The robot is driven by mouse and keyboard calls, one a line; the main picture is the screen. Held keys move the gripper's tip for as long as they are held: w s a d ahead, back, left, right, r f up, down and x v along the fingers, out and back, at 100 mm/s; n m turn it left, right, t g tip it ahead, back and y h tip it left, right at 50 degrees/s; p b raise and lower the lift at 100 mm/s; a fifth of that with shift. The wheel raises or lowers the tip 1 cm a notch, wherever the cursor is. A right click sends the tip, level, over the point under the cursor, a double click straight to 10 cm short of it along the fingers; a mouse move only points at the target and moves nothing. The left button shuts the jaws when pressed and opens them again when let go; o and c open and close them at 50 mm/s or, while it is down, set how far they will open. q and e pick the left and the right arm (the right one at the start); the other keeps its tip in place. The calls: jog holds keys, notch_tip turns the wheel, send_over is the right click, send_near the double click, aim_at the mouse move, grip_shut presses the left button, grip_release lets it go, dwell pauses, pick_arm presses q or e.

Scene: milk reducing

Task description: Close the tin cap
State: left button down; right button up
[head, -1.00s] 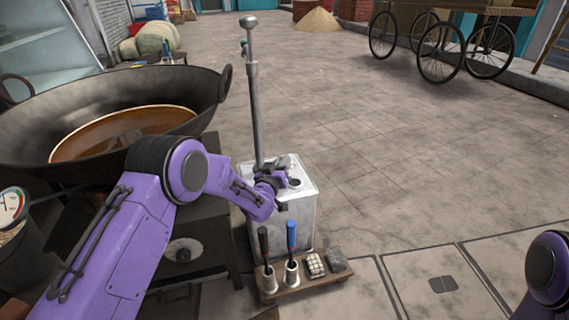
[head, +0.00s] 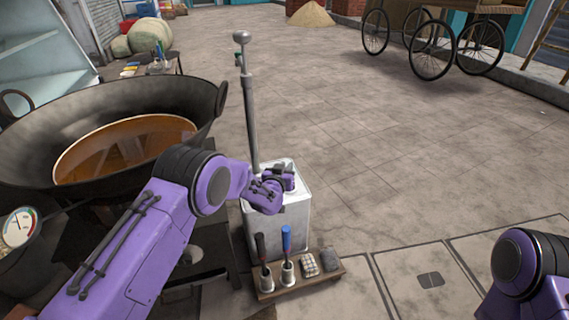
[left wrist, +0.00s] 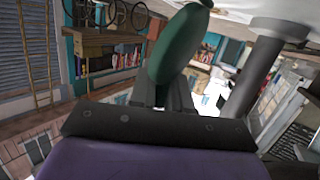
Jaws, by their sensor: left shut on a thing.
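The pale tin (head: 294,213) stands upright on the ground, right of the big pan. My left gripper (head: 288,178) is at the tin's top, just right of the grey pole (head: 252,120) that rises from it. The left wrist view looks upside down. There a green rounded piece (left wrist: 180,45), which looks like the tin cap seen edge-on, is at my fingers (left wrist: 170,95), and they are shut on it. The pole shows beside it (left wrist: 255,75). In the head view my gripper hides the cap and the tin's opening. My right gripper is out of view; only part of that arm shows.
The wide dark pan (head: 60,110) with brown liquid stands close on the left. A wooden rack (head: 300,283) with two handled tools and small blocks is in front of the tin. A dial scale (head: 18,228) is at far left. The floor right of the tin is clear.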

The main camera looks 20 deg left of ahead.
pick_arm(q)
jog(key=shift+w+d+f, duration=0.1)
jog(key=shift+d+f, duration=0.4)
jog(key=shift+d, duration=0.25)
jog(key=shift+d+f, duration=0.1)
jog(key=shift+f, duration=0.05)
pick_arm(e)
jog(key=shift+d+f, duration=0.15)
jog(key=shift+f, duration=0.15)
pick_arm(q)
jog(key=shift+f, duration=0.1)
jog(key=c, duration=1.2)
grip_release()
jog(key=shift+o, duration=0.2)
jog(key=shift+w+a+r, duration=0.1)
jog(key=shift+a+r, duration=0.1)
jog(key=shift+a, duration=0.1)
jog(key=shift+r, duration=0.1)
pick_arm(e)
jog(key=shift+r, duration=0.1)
